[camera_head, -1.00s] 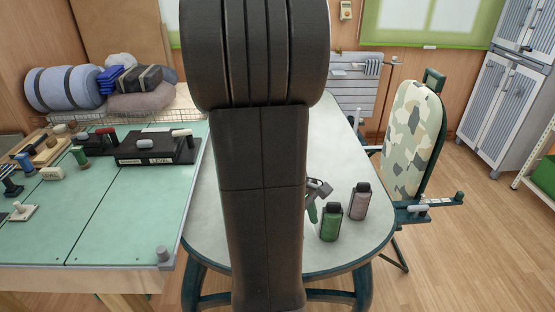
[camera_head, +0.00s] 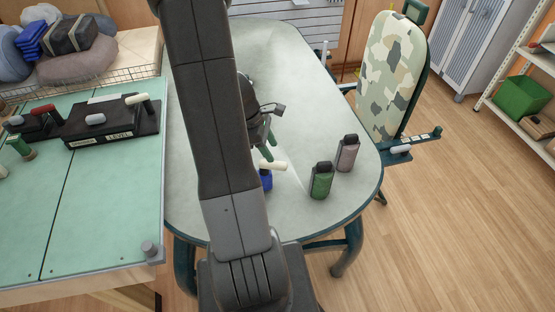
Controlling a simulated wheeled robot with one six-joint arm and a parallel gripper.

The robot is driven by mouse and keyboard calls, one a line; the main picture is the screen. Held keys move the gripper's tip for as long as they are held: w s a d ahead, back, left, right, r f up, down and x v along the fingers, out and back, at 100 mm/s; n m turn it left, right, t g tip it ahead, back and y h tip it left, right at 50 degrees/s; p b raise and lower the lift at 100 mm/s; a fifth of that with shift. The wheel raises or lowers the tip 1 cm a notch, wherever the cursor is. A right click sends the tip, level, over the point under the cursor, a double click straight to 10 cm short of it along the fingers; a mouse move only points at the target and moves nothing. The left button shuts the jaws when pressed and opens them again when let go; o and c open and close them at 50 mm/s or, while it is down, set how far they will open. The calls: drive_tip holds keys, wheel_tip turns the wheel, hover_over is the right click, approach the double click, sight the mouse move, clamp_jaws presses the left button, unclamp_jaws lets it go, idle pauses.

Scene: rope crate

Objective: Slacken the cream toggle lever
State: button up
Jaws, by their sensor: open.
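A cream rod-shaped handle (camera_head: 273,165) shows on the pale table, just right of my arm. It sits above a small blue item (camera_head: 266,180); how they join is hidden. I cannot tell for certain which one is the toggle lever. My gripper (camera_head: 266,133) is partly hidden behind my arm. Its green fingers point down, open and empty as far as I see, beyond the cream handle on the table and apart from it in the picture.
A green bottle (camera_head: 321,181) and a mauve bottle (camera_head: 347,153) stand at the right of the pale table (camera_head: 220,226). The green bench (camera_head: 100,215) is left. A camouflage-covered board (camera_head: 392,75) stands behind right. The floor at right is clear.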

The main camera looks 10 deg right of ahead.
sight(279, 163)
drive_tip(key=x, duration=0.6)
drive_tip(key=shift+s+d+f, duration=0.1)
drive_tip(key=shift+f, duration=0.25)
clamp_jaws()
